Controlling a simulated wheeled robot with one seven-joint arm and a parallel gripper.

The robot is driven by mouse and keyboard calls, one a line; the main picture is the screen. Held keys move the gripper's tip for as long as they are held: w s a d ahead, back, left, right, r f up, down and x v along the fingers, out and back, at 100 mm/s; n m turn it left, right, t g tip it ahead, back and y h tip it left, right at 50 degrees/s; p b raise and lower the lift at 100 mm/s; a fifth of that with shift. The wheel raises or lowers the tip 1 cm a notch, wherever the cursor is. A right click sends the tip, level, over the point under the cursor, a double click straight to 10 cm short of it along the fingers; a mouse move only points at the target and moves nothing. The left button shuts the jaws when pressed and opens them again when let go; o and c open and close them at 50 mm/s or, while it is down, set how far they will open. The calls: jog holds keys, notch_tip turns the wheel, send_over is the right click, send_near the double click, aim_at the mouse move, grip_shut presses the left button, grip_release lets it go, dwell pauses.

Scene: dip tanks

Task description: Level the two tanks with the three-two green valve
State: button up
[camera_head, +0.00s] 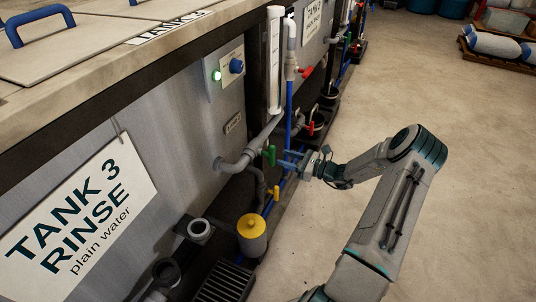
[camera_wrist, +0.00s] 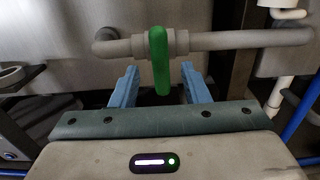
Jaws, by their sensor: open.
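The green valve handle (camera_head: 271,155) sits on a grey pipe (camera_head: 243,158) that runs from tank 3 (camera_head: 180,130) toward tank 2. In the wrist view the green handle (camera_wrist: 160,62) hangs down from the pipe (camera_wrist: 230,40), across its line. My gripper (camera_wrist: 160,90) is open, with one blue finger on each side of the handle's lower end. I see a gap on both sides, and the fingers do not appear to touch it. In the head view my gripper (camera_head: 281,160) is at the handle from the right. The liquid levels are hidden by the tank lids.
A red handle (camera_head: 307,72) and a yellow handle (camera_head: 276,193) are on nearby pipes. A blue upright pipe (camera_head: 289,110) stands close to my gripper. A yellow-topped canister (camera_head: 251,225) and a floor grate (camera_head: 225,282) lie below. The floor (camera_head: 420,100) at right is open.

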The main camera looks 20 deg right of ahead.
aim_at(268, 152)
jog(key=b+x, duration=0.1)
jog(key=x, duration=0.7)
jog(key=shift+s+d, duration=0.1)
grip_shut()
